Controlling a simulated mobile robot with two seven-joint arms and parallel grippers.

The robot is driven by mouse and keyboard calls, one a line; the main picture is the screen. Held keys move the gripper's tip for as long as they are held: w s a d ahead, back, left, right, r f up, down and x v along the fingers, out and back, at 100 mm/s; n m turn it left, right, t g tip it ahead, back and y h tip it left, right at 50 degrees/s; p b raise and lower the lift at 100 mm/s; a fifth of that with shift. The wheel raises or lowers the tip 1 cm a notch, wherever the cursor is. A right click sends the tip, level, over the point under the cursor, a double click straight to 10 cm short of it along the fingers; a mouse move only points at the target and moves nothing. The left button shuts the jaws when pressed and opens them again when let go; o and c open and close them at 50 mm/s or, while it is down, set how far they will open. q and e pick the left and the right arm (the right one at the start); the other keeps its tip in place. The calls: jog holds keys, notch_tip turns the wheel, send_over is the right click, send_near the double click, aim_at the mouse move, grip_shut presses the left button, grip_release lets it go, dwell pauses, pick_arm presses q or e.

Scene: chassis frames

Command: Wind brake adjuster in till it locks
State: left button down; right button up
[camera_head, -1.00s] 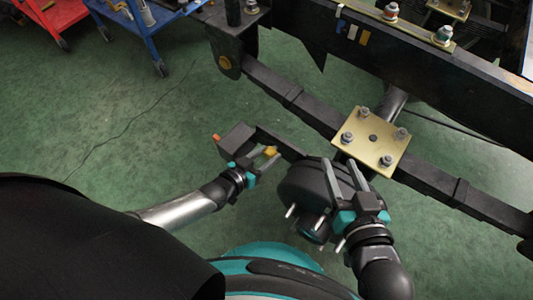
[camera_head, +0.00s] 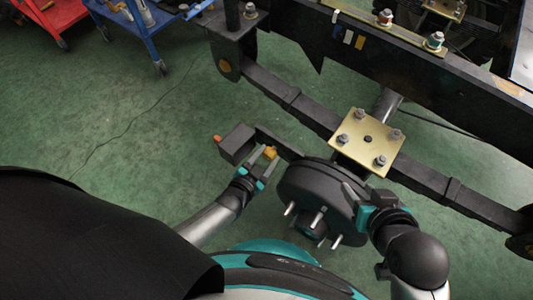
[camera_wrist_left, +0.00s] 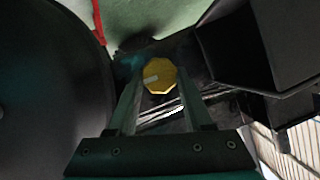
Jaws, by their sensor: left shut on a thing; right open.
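The brake adjuster (camera_head: 269,153) is a small yellow knob on a dark arm beside the black brake drum (camera_head: 310,196). In the left wrist view the yellow adjuster (camera_wrist_left: 160,75) is a faceted disc between my fingers. My left gripper (camera_head: 265,163) is shut on it. My right gripper (camera_head: 358,196) is at the right side of the drum, with its fingers partly hidden; it is open. The drum has several silver studs on its near face. A dark box-shaped chamber (camera_head: 237,143) with an orange tip sits left of the adjuster.
A brass-coloured plate (camera_head: 367,139) with several bolts sits on the dark leaf spring (camera_head: 310,112) above the drum. The chassis rail (camera_head: 390,62) crosses the upper right. Blue (camera_head: 136,25) and red carts stand at the upper left.

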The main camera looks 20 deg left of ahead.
pick_arm(q)
jog(key=shift+s+d+f+m+y, duration=0.15)
jog(key=shift+m+y, duration=0.15)
jog(key=shift+m, duration=0.4)
jog(key=shift+c, duration=1.5)
grip_release()
jog(key=shift+t, duration=0.3)
